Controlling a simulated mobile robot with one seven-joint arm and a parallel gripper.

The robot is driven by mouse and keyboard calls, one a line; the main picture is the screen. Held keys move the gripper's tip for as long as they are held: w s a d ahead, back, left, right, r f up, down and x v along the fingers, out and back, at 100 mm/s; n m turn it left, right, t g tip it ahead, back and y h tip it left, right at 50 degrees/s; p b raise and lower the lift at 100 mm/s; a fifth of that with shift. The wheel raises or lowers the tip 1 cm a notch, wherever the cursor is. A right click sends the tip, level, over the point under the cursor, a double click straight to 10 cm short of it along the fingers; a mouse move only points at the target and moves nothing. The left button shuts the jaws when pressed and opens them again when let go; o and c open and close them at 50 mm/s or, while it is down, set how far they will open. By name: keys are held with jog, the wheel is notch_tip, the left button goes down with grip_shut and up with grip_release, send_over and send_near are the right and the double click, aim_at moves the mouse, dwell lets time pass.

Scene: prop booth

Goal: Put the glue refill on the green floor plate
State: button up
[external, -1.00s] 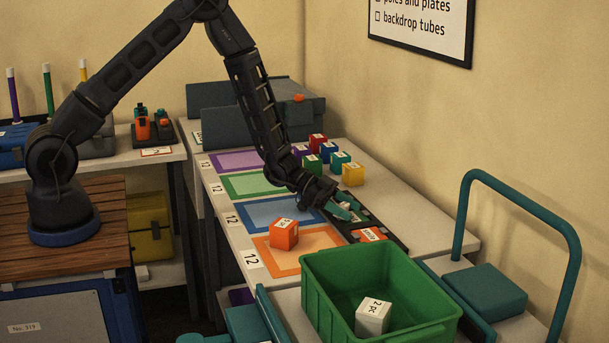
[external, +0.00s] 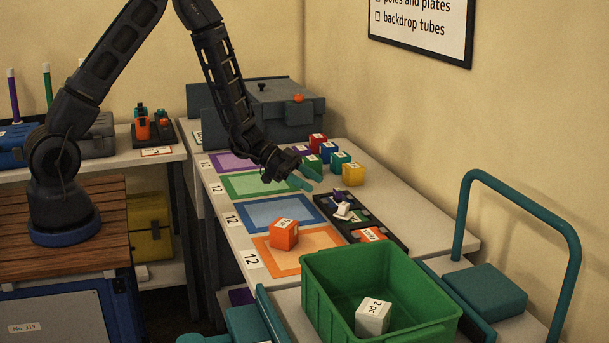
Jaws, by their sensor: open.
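The green floor plate (external: 240,190) is a green-bordered rectangle on the white bench, between the purple and blue ones. My gripper (external: 308,179), with teal fingers, is open just right of the green plate's right edge, above the bench. Nothing shows between its fingers. A small white piece (external: 343,210) lies on the black tray (external: 383,227) beside a purple piece. It may be the glue refill, but no readable label confirms this. My gripper is behind and left of this piece, apart from it. The open part of the green plate looks empty; my gripper covers its right side.
Several coloured cubes stand behind my gripper, including a yellow one (external: 353,174). A green crate (external: 420,270) holding a white cube is in front.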

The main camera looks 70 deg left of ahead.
jog(key=s+a+r+n+y, duration=0.2)
jog(key=s+a+r+y, duration=0.15)
jog(key=r, duration=0.45)
jog(key=s+a+r+n+y, duration=0.1)
jog(key=s+a+r+y, duration=0.2)
jog(key=r, duration=0.5)
jog(key=s+a+r+n+y, duration=0.25)
jog(key=s+r, duration=0.25)
jog(key=r, duration=0.3)
jog(key=s+d+r+n+g, duration=0.1)
jog(key=s+r, duration=0.1)
jog(key=s, duration=0.8)
jog(key=s+d+r+n+g, duration=0.1)
jog(key=s+d+r+g, duration=0.1)
jog(key=s, duration=0.8)
jog(key=s+d+r+n+g, duration=0.1)
jog(key=s+d+r+g, duration=0.1)
jog(key=s, duration=0.9)
jog(key=shift+r, duration=0.8)
